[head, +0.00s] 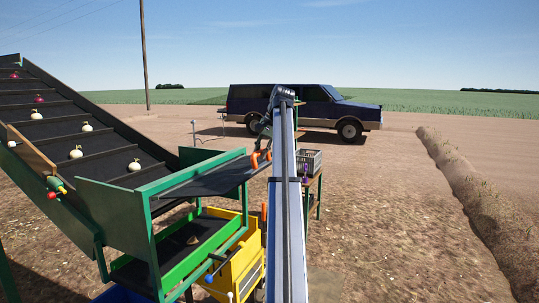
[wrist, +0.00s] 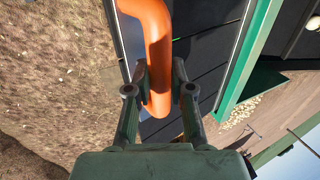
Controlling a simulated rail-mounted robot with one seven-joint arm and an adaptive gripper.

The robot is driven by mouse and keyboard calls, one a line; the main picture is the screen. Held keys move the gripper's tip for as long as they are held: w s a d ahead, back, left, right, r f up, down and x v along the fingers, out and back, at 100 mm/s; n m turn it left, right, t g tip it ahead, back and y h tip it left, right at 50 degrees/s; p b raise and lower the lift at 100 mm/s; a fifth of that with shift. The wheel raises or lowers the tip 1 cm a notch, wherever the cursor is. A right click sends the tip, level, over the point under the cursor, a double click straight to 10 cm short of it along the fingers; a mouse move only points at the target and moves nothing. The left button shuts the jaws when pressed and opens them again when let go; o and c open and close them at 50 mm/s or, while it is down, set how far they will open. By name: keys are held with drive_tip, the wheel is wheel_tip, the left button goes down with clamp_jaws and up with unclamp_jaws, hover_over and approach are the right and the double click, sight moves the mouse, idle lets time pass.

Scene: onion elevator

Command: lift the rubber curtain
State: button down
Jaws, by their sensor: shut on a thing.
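The rubber curtain (head: 207,181) is a dark flat sheet at the discharge end of the green elevator in the head view. It stands out at a slant, its right end higher than its left, above the green-framed opening. An orange handle (head: 262,158) is at its right end. In the wrist view, my gripper (wrist: 160,78) has one finger on each side of the orange handle (wrist: 156,40) and is shut on it. The dark curtain (wrist: 205,60) shows behind the handle there. In the head view my fingers are small and hard to make out.
The inclined belt (head: 95,142) carries several onions at left. A grey crate (head: 309,161) sits on a stand right of my arm. A dark blue car (head: 310,105) is parked behind. Open dirt lies at right.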

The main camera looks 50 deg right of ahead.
drive_tip(key=shift+w+a, duration=0.15)
drive_tip(key=shift+w, duration=0.1)
drive_tip(key=c, duration=1.4)
unclamp_jaws()
drive_tip(key=o, duration=0.4)
drive_tip(key=shift+w, duration=0.2)
drive_tip(key=shift+w+a+f, duration=0.1)
drive_tip(key=shift+w, duration=0.05)
drive_tip(key=shift+s, duration=0.3)
drive_tip(key=shift+r, duration=0.3)
drive_tip(key=v, duration=0.7)
